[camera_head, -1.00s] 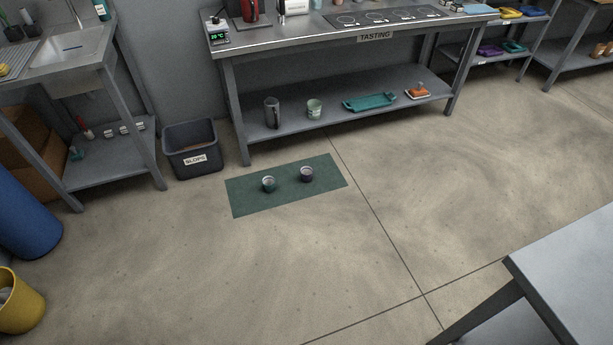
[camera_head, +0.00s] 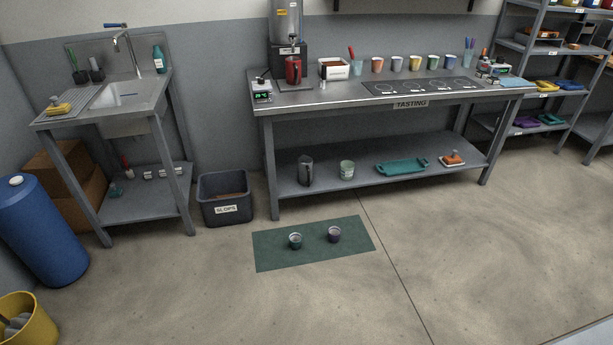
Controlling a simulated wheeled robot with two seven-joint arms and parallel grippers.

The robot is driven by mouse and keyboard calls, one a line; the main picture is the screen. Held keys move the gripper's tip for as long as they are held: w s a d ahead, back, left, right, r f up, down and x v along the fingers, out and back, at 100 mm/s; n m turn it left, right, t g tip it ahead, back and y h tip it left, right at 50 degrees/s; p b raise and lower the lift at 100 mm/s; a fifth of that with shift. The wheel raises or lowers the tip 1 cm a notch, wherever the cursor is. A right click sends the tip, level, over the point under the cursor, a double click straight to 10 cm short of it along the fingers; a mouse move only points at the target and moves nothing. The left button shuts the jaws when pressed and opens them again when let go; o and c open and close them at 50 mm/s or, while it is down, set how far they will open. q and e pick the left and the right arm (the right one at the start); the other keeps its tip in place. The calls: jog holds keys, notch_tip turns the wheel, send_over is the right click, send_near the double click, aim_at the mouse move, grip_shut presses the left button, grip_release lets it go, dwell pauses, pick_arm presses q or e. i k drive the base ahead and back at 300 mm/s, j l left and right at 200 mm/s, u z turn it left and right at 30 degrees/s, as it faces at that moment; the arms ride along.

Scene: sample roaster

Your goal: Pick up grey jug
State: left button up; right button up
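The grey jug (camera_head: 305,171) stands upright on the lower shelf of the tasting table, near its left end. It is dark grey and tall. A pale cup with a green pattern (camera_head: 347,170) stands to its right on the same shelf. Neither of my grippers shows in the head view.
The tasting table (camera_head: 330,98) has front legs on both sides of the lower shelf (camera_head: 330,193). A green mat (camera_head: 269,255) with two small cups (camera_head: 295,240) lies on the floor before it. A slops bin (camera_head: 225,198) stands left of the table. The floor at right is open.

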aim_at(305, 162)
jog(key=i+l+u, duration=0.35)
jog(key=i+l, duration=1.05)
jog(key=i, duration=0.05)
